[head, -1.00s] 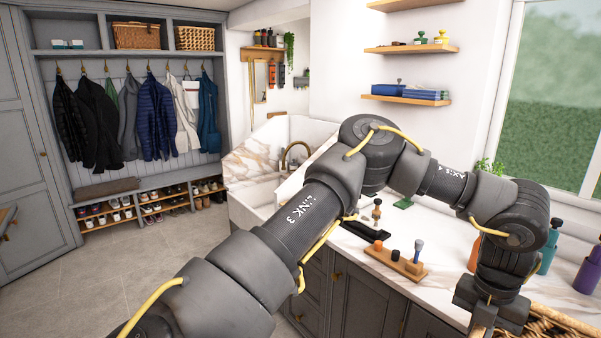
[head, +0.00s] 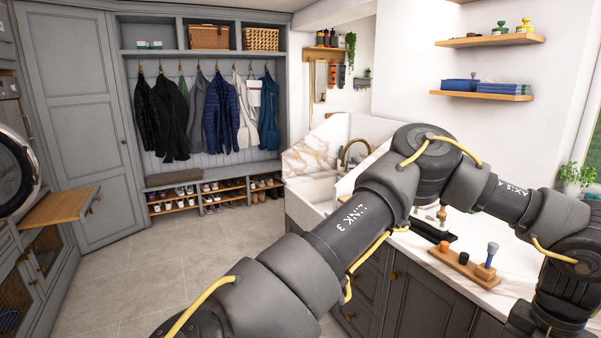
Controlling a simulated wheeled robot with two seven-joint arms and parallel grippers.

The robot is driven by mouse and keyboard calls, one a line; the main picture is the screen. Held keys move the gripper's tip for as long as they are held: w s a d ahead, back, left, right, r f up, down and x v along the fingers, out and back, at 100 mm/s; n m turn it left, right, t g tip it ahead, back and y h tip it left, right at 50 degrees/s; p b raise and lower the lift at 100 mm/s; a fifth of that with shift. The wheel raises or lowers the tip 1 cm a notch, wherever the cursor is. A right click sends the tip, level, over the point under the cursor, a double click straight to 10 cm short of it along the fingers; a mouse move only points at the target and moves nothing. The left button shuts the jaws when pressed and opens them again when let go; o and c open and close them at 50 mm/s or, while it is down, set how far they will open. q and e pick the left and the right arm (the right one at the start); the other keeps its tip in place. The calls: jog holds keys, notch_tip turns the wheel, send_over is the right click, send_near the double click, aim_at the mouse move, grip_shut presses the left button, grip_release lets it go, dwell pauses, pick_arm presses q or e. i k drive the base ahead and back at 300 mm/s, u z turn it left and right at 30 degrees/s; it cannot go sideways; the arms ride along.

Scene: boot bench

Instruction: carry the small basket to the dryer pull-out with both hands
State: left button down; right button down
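The dryer pull-out (head: 60,206) is a wooden board sticking out at the left edge of the head view. It sits below the round dryer door (head: 18,172), and its top looks bare. My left arm crosses the view from the bottom to the lower right. Only the upper body of my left gripper (head: 528,320) shows at the bottom edge; its fingers are cut off, so its grip cannot be seen. The small basket is out of view now. My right gripper is not in view.
Grey floor (head: 190,265) lies open between the pull-out and the counter. The counter holds a wooden block with brushes (head: 464,268) and a sink (head: 318,190). A shoe bench (head: 215,190) stands at the back under hanging coats. Wicker baskets (head: 209,37) sit on the high shelf.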

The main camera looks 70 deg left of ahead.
aim_at(65, 204)
jog(key=u, duration=0.45)
jog(key=k, duration=0.55)
jog(key=u, duration=1.1)
jog(key=i, duration=1.55)
jog(key=u, duration=0.6)
jog(key=i, duration=1.2)
jog(key=u, duration=0.45)
jog(key=i, duration=1.15)
jog(key=u, duration=0.3)
jog(key=i, duration=1.15)
jog(key=u, duration=0.45)
jog(key=i, duration=1.1)
jog(key=u, duration=0.5)
jog(key=i, duration=1.2)
jog(key=u, duration=0.35)
